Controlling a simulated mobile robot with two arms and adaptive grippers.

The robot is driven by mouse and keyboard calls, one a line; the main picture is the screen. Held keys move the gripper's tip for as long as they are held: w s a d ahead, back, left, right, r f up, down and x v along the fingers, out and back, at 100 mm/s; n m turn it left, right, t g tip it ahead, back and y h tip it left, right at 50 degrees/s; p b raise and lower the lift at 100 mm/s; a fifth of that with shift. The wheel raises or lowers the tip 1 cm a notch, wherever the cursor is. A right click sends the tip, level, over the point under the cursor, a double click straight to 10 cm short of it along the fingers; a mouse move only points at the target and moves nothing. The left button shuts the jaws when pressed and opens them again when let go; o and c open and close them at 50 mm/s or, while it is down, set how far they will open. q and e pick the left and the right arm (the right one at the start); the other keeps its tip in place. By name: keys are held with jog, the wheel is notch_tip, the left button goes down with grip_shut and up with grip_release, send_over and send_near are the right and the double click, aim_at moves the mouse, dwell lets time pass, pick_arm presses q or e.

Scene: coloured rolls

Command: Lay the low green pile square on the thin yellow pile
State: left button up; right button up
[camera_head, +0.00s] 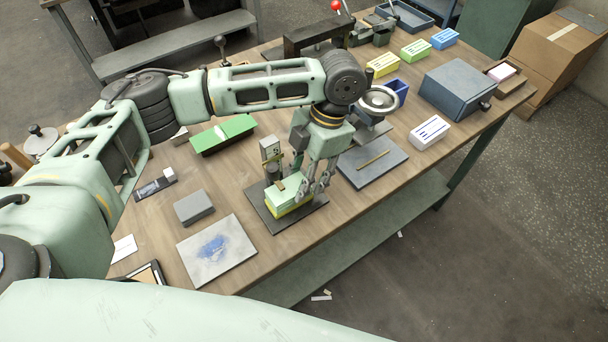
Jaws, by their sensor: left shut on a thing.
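A low pale green pile (285,193) is directly over a thin yellow pile (287,211), with only a yellow band showing below the green. Their edges look roughly in line; I cannot tell whether they are fully in contact. Both are over a dark flat board (262,211) near the front edge of the table. My left gripper (313,191) points down at the right end of the green pile and is shut on it. The fingers partly hide that end. My right gripper is not in view.
A small upright device (271,151) stands just behind the piles. A grey block (194,207) and a blue-stained plate (217,250) lie to the left. A dark mat (390,164) and a white box (430,132) are to the right. A green box (222,133) lies behind.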

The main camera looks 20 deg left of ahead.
pick_arm(q)
jog(key=o, duration=1.1)
jog(key=shift+o, duration=0.5)
jog(key=o, duration=0.4)
jog(key=shift+r, duration=0.1)
jog(key=shift+b+v, duration=0.35)
jog(key=shift+v, duration=2.55)
